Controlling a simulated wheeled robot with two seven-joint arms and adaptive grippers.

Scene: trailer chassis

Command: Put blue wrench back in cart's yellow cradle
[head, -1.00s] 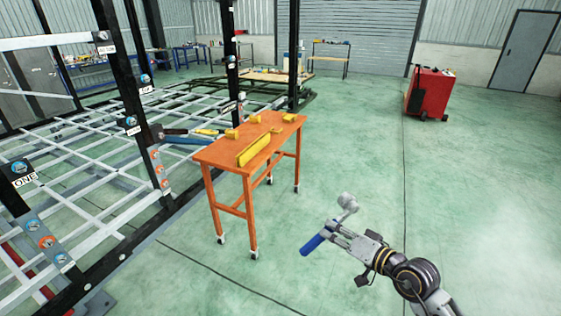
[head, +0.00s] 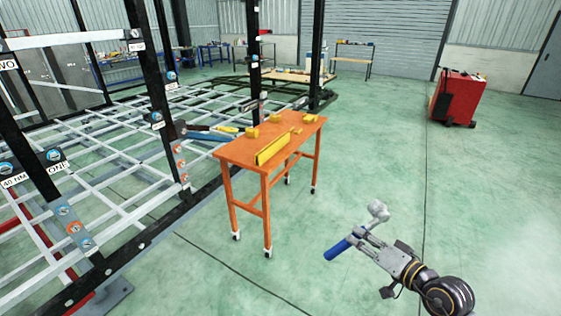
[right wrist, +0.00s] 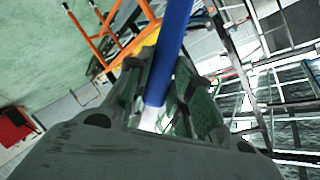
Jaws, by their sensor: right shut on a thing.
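My right gripper (head: 358,243) is shut on the blue wrench (head: 338,250), holding it in the air over open floor, right of the cart. The wrench has a blue handle and a grey head (head: 377,211). In the right wrist view the blue handle (right wrist: 170,50) runs up between the fingers (right wrist: 160,95). The orange cart (head: 240,152) stands on casters at the centre of the head view. Yellow holders sit on its top: a long one (head: 272,149) at the front edge and smaller blocks (head: 251,133) behind. Which one is the wrench's cradle I cannot tell. My left gripper is not in view.
A trailer chassis frame (head: 110,150) with black posts (head: 160,120) stands left of the cart, close to its side. Another tool with a blue handle (head: 210,136) lies by the cart's left end. A red cabinet (head: 458,98) stands far right. Floor between gripper and cart is clear.

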